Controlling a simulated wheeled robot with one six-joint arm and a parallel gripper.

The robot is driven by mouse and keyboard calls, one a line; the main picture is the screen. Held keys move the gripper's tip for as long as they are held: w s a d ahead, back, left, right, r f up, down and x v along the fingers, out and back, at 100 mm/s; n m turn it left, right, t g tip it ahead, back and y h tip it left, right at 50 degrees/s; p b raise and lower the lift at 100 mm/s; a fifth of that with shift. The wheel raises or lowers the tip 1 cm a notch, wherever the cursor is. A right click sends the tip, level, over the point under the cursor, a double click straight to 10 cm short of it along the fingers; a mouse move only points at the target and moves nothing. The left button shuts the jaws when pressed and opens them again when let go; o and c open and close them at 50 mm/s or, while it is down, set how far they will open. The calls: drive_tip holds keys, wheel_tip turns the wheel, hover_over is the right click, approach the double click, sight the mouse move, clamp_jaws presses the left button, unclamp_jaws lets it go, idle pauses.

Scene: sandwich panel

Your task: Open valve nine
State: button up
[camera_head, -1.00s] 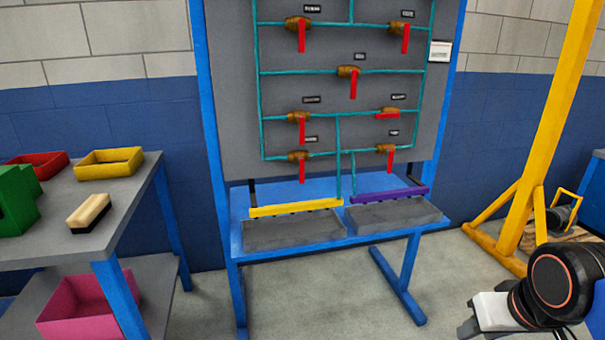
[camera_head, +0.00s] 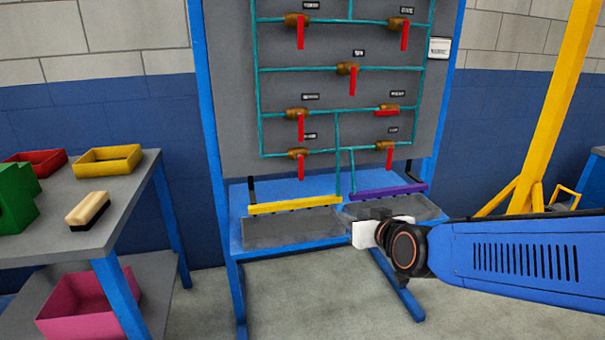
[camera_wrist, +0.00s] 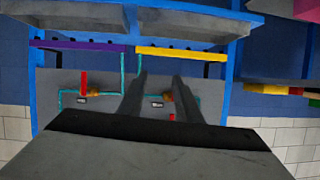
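The grey panel (camera_head: 235,110) carries teal pipes and several brass valves with red handles. The label text is too small to read, so I cannot tell which valve is nine. The handles of the top left (camera_head: 300,33), top right (camera_head: 405,36), middle (camera_head: 352,80), centre left (camera_head: 301,127), bottom left (camera_head: 301,166) and bottom right (camera_head: 389,160) valves hang down. The centre right handle (camera_head: 387,113) lies horizontal. My gripper (camera_wrist: 160,78) is open and empty, its two dark fingers apart. The upside-down wrist view shows a red handle (camera_wrist: 84,82) to their left.
Below the panel is a blue bench (camera_head: 238,212) with a yellow bar (camera_head: 295,205) and a purple bar (camera_head: 388,191). A table (camera_head: 75,185) at left bears bins and a brush (camera_head: 88,210). A yellow post (camera_head: 555,100) stands at right.

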drive_tip(key=w+a+r+t, duration=0.2)
drive_tip(key=w+a+t, duration=0.15)
drive_tip(key=a, duration=0.45)
approach(301, 170)
drive_tip(key=shift+t+y, duration=0.3)
drive_tip(key=shift+t, duration=0.15)
drive_tip(key=x, duration=0.5)
drive_tip(key=f+x, duration=0.1)
drive_tip(key=x, duration=0.2)
drive_tip(key=shift+w, duration=0.3)
clamp_jaws()
